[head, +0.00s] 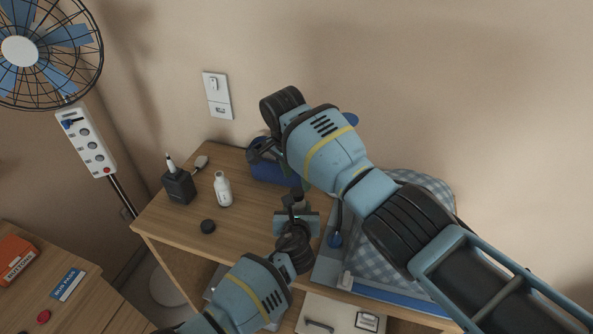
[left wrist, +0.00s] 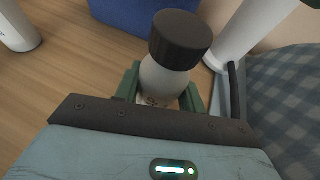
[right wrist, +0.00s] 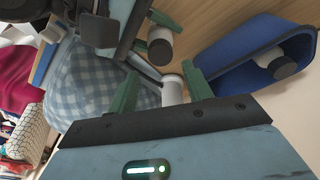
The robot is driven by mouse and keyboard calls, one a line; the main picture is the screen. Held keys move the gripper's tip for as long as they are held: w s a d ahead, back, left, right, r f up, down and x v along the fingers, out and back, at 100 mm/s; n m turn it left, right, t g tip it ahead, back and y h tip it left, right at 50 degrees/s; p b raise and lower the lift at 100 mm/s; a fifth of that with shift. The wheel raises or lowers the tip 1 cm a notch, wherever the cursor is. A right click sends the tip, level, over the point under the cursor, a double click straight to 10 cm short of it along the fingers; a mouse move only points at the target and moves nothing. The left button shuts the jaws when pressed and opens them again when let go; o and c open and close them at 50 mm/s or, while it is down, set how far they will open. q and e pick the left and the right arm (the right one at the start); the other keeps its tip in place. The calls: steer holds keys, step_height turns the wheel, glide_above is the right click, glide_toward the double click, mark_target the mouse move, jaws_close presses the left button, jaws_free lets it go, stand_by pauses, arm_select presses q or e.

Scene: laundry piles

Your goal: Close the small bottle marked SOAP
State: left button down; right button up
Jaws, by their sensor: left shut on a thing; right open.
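My left gripper (head: 297,206) is shut on a small pale bottle (left wrist: 166,82), upright just above or on the table. The capped bottle (right wrist: 160,50) also shows in the right wrist view. My right gripper (right wrist: 160,72) is open near it, its fingers on either side of a white cylinder (right wrist: 172,90) in the picture; contact is unclear.
A white bottle (head: 222,190) stands on the wooden table (head: 170,235), with a loose black cap (head: 208,227) nearby. A dark box (head: 178,187) is at left. A blue bin (right wrist: 235,55) holds a dark-capped bottle. Checked cloth (head: 425,190) lies right.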

steer(key=n, duration=0.5)
steer(key=shift+r, duration=0.15)
steer(key=n, duration=0.5)
steer(key=shift+r, duration=0.2)
steer(key=n, duration=0.6)
steer(key=shift+r+y, duration=0.2)
steer(key=shift+y, duration=0.2)
steer(key=n, duration=0.4)
steer(key=shift+r+n+g, duration=0.15)
steer(key=shift+n+g, duration=0.15)
steer(key=shift+n, duration=0.1)
steer(key=n, duration=0.4)
steer(key=shift+r+n, duration=0.2)
steer(key=shift+n, duration=0.2)
steer(key=n, duration=0.6)
steer(key=shift+w+d+r, duration=0.1)
steer(key=shift+r, duration=0.1)
steer(key=n, duration=0.5)
steer(key=shift+r+y, duration=0.2)
steer(key=shift+y, duration=0.1)
steer(key=n, duration=0.5)
steer(key=shift+r, duration=0.2)
